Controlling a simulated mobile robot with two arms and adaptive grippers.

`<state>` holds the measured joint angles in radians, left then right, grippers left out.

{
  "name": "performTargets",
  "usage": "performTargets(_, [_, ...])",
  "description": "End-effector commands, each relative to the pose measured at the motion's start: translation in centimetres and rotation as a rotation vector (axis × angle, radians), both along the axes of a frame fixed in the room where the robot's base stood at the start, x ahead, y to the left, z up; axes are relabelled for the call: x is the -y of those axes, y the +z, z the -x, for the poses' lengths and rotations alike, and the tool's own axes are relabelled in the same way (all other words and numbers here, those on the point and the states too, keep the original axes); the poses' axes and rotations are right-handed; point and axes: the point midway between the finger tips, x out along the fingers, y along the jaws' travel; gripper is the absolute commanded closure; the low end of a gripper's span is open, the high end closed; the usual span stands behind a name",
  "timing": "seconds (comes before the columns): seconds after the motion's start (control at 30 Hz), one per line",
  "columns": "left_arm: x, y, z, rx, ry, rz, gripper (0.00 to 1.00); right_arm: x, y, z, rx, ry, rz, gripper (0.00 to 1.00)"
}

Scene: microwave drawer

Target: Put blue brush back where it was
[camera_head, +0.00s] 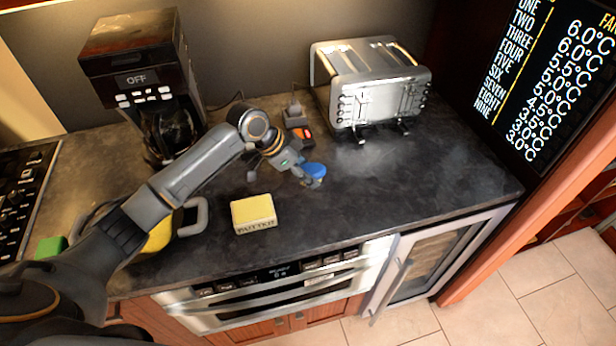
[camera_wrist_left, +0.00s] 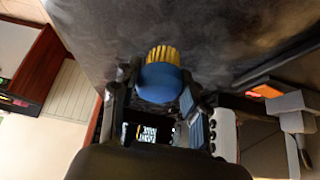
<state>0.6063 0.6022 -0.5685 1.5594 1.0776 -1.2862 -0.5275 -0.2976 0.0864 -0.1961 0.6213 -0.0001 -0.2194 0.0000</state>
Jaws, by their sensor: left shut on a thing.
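The blue brush (camera_head: 314,170) is held in my left gripper (camera_head: 308,179) above the dark countertop, in front of the toaster. In the left wrist view the brush (camera_wrist_left: 159,84) has a round blue body and yellow bristles that point toward the counter. The fingers of my left gripper (camera_wrist_left: 157,100) are shut on it from both sides. I cannot tell whether the bristles touch the counter. My right gripper is not in view.
A yellow butter block (camera_head: 254,214) lies near the counter's front. A coffee maker (camera_head: 145,85) and a silver toaster (camera_head: 370,85) stand at the back. A small grey and orange item (camera_head: 296,117) is between them. The counter's right side (camera_head: 450,165) is clear.

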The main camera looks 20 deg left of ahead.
Motion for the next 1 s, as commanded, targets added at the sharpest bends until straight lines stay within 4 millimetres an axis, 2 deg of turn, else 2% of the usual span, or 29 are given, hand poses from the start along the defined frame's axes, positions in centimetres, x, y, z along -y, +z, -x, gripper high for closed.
performTargets(0.1, [0.1,-0.8,-0.7,-0.001,0.0,0.001,0.94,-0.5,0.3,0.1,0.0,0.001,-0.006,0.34])
performTargets(0.2, [0.1,-2.2,-0.5,-0.007,0.001,0.0,0.94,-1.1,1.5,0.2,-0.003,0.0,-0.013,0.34])
performTargets(0.33, [0.1,-3.5,-0.6,-0.001,0.0,0.001,0.94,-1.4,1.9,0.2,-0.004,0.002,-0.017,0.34])
performTargets(0.7, [0.0,-4.2,-0.6,0.0,0.0,0.0,0.94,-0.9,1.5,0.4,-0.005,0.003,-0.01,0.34])
performTargets(0.73, [0.0,-4.1,-0.6,0.0,0.0,0.0,0.52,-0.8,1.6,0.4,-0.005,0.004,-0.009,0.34])
performTargets(0.8, [0.0,-4.1,-0.6,-0.001,0.0,-0.001,0.38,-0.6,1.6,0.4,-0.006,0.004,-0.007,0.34])
performTargets(0.83, [0.0,-4.1,-0.6,-0.001,0.0,-0.001,0.33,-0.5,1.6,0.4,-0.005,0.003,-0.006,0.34])
performTargets(1.0, [0.1,-4.1,-0.6,-0.001,0.0,-0.001,0.33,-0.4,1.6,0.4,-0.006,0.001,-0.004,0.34])
